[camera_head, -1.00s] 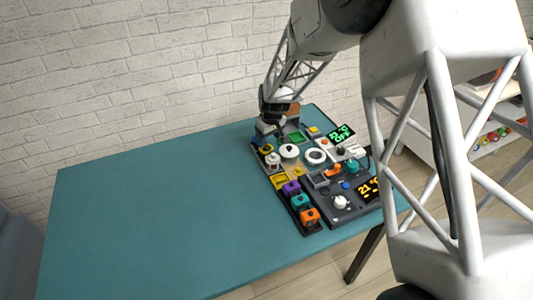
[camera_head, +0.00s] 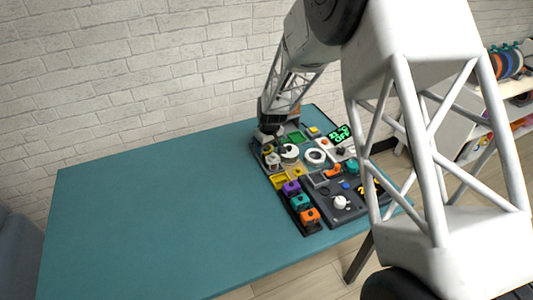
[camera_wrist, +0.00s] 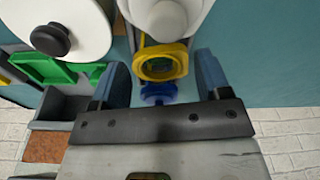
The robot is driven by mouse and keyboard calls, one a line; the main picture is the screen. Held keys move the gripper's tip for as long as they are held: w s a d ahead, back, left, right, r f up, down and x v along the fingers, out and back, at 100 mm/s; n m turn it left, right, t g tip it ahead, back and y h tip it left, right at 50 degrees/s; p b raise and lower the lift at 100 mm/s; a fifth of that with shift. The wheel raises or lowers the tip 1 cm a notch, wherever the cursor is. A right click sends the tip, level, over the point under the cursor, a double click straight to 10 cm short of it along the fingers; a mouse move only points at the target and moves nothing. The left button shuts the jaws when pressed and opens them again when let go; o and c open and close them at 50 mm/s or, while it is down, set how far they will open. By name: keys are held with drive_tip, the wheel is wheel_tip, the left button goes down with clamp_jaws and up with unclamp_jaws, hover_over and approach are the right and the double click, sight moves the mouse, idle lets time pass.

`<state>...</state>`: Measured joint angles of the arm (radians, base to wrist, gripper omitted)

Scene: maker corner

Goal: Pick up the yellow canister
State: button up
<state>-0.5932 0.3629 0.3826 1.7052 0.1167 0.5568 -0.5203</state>
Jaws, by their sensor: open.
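The yellow canister (camera_wrist: 160,62) shows in the wrist view as a yellow piece with a rounded rim and a darker round centre. It lies between or just beyond the two blue fingertips of my gripper (camera_wrist: 162,68), which is open with a visible gap on both sides. I cannot tell how deep it sits between the fingers. A blue piece (camera_wrist: 158,92) shows between the fingers, nearer the palm. In the head view my gripper (camera_head: 268,140) is low over the board's far left corner and mostly hides the canister.
A white disc with a black knob (camera_wrist: 62,38) and a white round part (camera_wrist: 165,15) stand close to the fingers. A green tray (camera_wrist: 50,72) is at left in the wrist view. Purple (camera_head: 291,188), teal and orange blocks line the board's near left. The table's left side (camera_head: 140,220) is clear.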

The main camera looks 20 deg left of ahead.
drive_tip(key=shift+w+a+f, duration=0.1)
drive_tip(key=shift+a+f, duration=0.05)
drive_tip(key=shift+f, duration=0.85)
drive_tip(key=c, duration=0.7)
drive_tip(key=shift+r, duration=0.15)
wheel_tip(320, 180, up, 10)
drive_tip(key=shift+f, duration=0.15)
idle(0.6)
drive_tip(key=w+d, duration=0.2)
drive_tip(key=d, duration=0.4)
drive_tip(key=w+d+f+m, duration=0.1)
drive_tip(key=d, duration=0.5)
drive_tip(key=w+d+m, duration=0.1)
drive_tip(key=w+d, duration=0.1)
drive_tip(key=d, duration=0.4)
drive_tip(key=shift+w+d+f, duration=0.1)
drive_tip(key=shift+w+f, duration=0.2)
